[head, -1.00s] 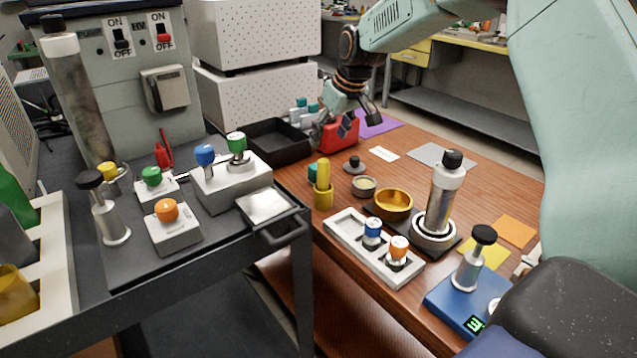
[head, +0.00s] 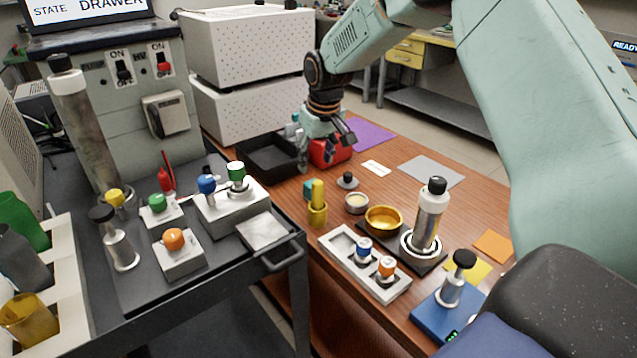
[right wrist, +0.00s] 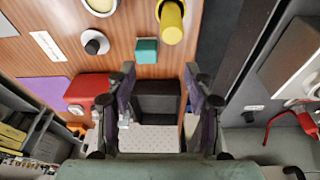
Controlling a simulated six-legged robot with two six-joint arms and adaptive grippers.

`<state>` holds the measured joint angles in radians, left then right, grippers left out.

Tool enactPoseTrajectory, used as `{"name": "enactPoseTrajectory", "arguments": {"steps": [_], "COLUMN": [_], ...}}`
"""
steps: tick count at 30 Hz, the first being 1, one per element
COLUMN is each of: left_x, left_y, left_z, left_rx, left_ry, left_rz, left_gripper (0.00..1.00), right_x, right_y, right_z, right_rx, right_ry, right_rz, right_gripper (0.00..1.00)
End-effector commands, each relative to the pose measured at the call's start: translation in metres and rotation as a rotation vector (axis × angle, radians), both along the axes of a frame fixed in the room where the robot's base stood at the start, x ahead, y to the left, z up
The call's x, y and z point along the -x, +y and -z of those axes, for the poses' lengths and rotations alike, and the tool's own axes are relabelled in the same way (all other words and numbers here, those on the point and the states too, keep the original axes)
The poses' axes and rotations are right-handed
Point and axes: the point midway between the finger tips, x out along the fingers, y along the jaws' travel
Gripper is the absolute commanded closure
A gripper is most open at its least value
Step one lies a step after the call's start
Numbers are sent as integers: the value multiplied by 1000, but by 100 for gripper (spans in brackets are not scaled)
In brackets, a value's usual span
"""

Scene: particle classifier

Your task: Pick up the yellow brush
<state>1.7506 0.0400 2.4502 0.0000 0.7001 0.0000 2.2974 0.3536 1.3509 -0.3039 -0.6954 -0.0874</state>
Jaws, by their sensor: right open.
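The yellow brush (head: 317,192) stands upright in a yellow cup-like holder (head: 317,214) on the wooden table, near the black cart. Its yellow round form also shows at the top of the right wrist view (right wrist: 171,20). My right gripper (head: 327,148) is open and empty, behind the brush and in front of the red box in the head view. In the right wrist view its two fingers (right wrist: 159,76) stand apart, with the brush beyond them and nothing between them. My left gripper is not in view.
A teal block (right wrist: 147,50) stands close to the brush. A red box (head: 338,150) and a black tray (head: 268,160) lie near my right gripper. A small round black-knobbed piece (head: 347,180), a small cup (head: 356,203) and a brass bowl (head: 384,219) stand to the brush's right.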

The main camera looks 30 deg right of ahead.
Motion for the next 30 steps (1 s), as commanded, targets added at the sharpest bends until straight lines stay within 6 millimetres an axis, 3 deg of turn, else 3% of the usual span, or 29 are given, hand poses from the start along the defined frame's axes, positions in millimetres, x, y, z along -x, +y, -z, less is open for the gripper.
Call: {"name": "enactPoseTrajectory", "arguments": {"steps": [1, 3, 13, 20, 30], "left_x": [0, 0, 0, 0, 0], "left_y": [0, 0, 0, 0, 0], "left_z": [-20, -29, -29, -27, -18], "left_rx": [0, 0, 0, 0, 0], "left_ry": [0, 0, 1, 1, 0], "left_rz": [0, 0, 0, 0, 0], "left_gripper": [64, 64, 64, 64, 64], "right_x": [6, 13, 28, 27, 23], "right_y": [7, 13, 19, 19, 20], "right_z": [-9, -8, 4, 12, 54], "right_rx": [1, -4, -49, -61, -60], "right_ry": [30, 57, 79, 74, 74], "right_rz": [66, 180, 640, 711, 708], "right_gripper": [48, 48, 48, 48, 48]}}
